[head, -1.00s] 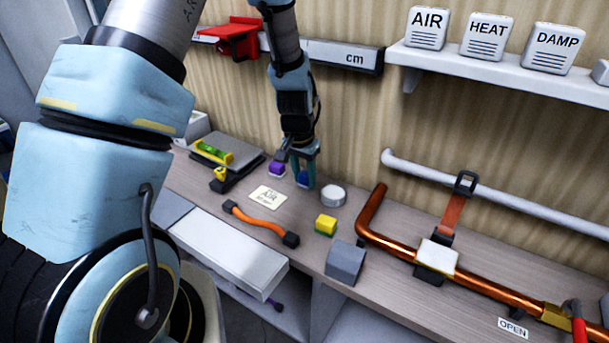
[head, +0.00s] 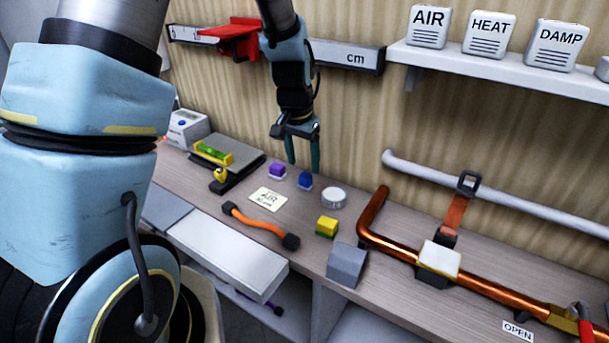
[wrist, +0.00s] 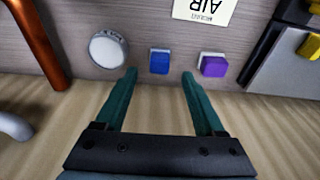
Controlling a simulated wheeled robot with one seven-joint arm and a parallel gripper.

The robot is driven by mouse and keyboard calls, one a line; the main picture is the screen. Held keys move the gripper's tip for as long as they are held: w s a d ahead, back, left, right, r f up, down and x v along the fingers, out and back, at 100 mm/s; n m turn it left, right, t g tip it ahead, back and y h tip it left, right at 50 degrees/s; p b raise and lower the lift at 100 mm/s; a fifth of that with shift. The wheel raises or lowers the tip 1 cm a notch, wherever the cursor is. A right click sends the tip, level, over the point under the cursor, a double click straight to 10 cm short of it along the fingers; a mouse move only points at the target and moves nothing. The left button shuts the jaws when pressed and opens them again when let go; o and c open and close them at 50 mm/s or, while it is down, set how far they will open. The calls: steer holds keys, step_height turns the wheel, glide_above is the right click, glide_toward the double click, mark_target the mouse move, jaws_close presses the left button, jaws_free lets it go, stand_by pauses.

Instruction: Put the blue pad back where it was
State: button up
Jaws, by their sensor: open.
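The blue pad (head: 305,180) sits on the bench top between a purple pad (head: 277,171) and a round white-and-grey disc (head: 333,197). My gripper (head: 304,166) is open and empty, above and behind the blue pad, near the wall. In the wrist view the blue pad (wrist: 159,61) lies just beyond the gap between the open fingertips (wrist: 160,72), untouched. The purple pad (wrist: 213,66) is to its right there, and the disc (wrist: 108,48) to its left.
An AIR card (head: 268,199), an orange cable (head: 260,225), a yellow-green block (head: 327,226) and a grey block (head: 346,264) lie on the bench. A copper pipe (head: 373,220) runs along the right. A red piece (head: 235,40) sits on the wall rail above.

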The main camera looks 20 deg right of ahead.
step_height(320, 180, up, 6)
steer(key=s+a+n, duration=0.3)
steer(key=a+n, duration=0.1)
steer(key=a, duration=0.9)
steer(key=s+a+n+y, duration=0.1)
steer(key=s+a+n, duration=0.2)
steer(key=a, duration=1.1)
steer(key=shift+s+a+r+n+b, duration=0.2)
steer(key=shift+n+b, duration=0.25)
steer(key=shift+n, duration=0.55)
